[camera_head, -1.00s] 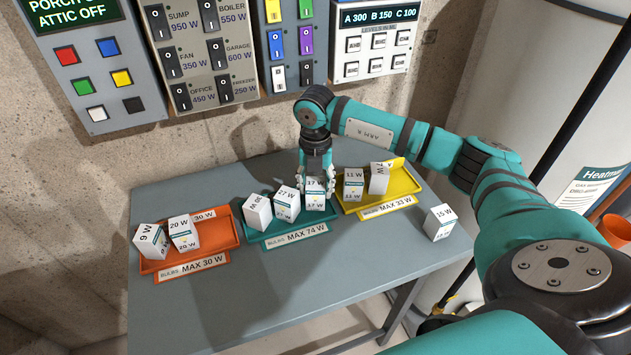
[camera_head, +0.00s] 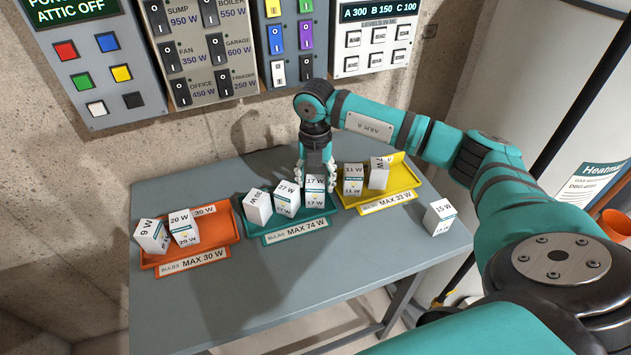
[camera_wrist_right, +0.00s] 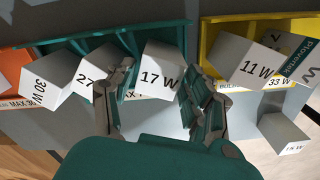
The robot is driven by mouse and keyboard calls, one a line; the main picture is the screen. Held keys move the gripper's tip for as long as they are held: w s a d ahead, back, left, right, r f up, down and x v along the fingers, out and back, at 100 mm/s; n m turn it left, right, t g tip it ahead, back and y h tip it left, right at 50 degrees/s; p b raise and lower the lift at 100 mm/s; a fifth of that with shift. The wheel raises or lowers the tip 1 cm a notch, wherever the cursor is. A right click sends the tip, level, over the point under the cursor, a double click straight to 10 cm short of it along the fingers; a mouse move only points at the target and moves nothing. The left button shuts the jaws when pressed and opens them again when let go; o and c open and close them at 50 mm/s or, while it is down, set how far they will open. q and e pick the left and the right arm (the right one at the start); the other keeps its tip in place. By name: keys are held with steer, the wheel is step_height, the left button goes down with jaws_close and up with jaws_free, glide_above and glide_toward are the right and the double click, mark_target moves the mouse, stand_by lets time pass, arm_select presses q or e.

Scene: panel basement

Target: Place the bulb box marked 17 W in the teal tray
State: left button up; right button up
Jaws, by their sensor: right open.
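The white bulb box marked 17 W (camera_head: 315,189) stands at the right end of the teal tray (camera_head: 262,228), beside the 27 W box (camera_head: 287,198) and the tilted 30 W box (camera_head: 258,207). The 17 W box also shows in the right wrist view (camera_wrist_right: 160,82). My right gripper (camera_head: 316,182) is over the 17 W box, with its fingers open on either side of it. In the right wrist view, the fingers (camera_wrist_right: 157,100) stand apart with the box between them. My left gripper is not in view.
The orange tray (camera_head: 238,226) at left holds the 9 W and 20 W boxes. The yellow tray (camera_head: 404,181) at right holds the 11 W box (camera_head: 353,178) and a 7 W box. A 15 W box (camera_head: 439,216) stands on the table's right. The table's front is clear.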

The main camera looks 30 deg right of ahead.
mark_target(315, 181)
step_height(315, 181, up, 11)
steer(key=b, duration=0.2)
